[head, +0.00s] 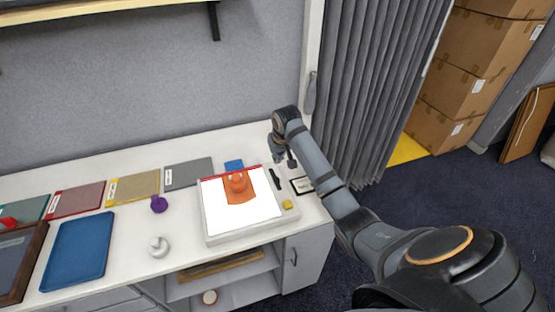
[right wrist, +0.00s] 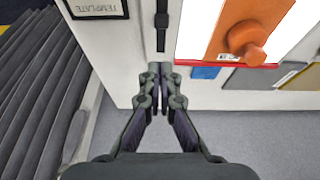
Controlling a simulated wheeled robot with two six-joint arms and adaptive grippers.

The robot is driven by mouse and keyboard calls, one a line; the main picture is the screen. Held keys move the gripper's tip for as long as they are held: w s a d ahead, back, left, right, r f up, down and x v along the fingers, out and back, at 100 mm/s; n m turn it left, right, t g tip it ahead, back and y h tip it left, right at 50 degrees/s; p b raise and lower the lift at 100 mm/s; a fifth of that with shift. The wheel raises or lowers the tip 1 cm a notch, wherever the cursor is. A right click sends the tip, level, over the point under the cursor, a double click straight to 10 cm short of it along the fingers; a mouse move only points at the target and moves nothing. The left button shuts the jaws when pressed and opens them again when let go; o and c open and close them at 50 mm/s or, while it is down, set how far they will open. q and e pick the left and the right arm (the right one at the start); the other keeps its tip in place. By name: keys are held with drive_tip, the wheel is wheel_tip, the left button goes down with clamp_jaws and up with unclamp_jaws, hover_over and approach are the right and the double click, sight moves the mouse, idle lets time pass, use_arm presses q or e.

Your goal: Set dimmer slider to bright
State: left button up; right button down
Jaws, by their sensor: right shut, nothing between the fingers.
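The dimmer slider appears to be the narrow black strip (head: 275,179) on the table just right of the lit white panel (head: 214,212). In the right wrist view the strip (right wrist: 161,40) runs up from near the fingertips, with a wider dark part near the top that may be its knob. My right gripper (head: 281,156) is shut and empty, beyond the far end of the strip. In the right wrist view its closed fingertips (right wrist: 160,69) are close to the strip's near end; I cannot tell whether they touch. My left gripper is not in view.
An orange piece with a knob (head: 238,184) lies on the panel. A yellow block (head: 287,204) sits at its corner and a framed template card (head: 302,186) lies right of the strip. A blue tray (head: 78,250), purple knob (head: 158,204) and white knob (head: 158,247) are left.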

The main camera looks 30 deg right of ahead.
sight(271, 170)
use_arm(q)
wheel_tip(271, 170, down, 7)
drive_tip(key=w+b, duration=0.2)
drive_tip(key=b, duration=0.5)
use_arm(e)
drive_tip(key=w+f, duration=0.2)
drive_tip(key=f, duration=0.1)
drive_tip(key=w+d+f+p, duration=0.1)
drive_tip(key=w+f, duration=0.1)
drive_tip(key=f, duration=0.2)
drive_tip(key=w+f+p, duration=0.1)
drive_tip(key=w+f, duration=0.1)
drive_tip(key=f, duration=0.1)
drive_tip(key=shift+w+d+f, duration=0.15)
drive_tip(key=shift+w+d, duration=0.1)
drive_tip(key=shift+w, duration=0.1)
drive_tip(key=s, duration=0.1)
drive_tip(key=s+p, duration=0.2)
drive_tip(key=shift+s+a+r, duration=0.1)
drive_tip(key=shift+a+r, duration=0.15)
drive_tip(key=shift+a, duration=0.1)
drive_tip(key=shift+s+a+p, duration=0.1)
drive_tip(key=shift+s+p, duration=0.2)
drive_tip(key=shift+s, duration=0.2)
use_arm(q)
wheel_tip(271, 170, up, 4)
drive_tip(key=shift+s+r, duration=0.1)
use_arm(e)
drive_tip(key=shift+w+f, duration=0.1)
drive_tip(key=shift+f, duration=0.05)
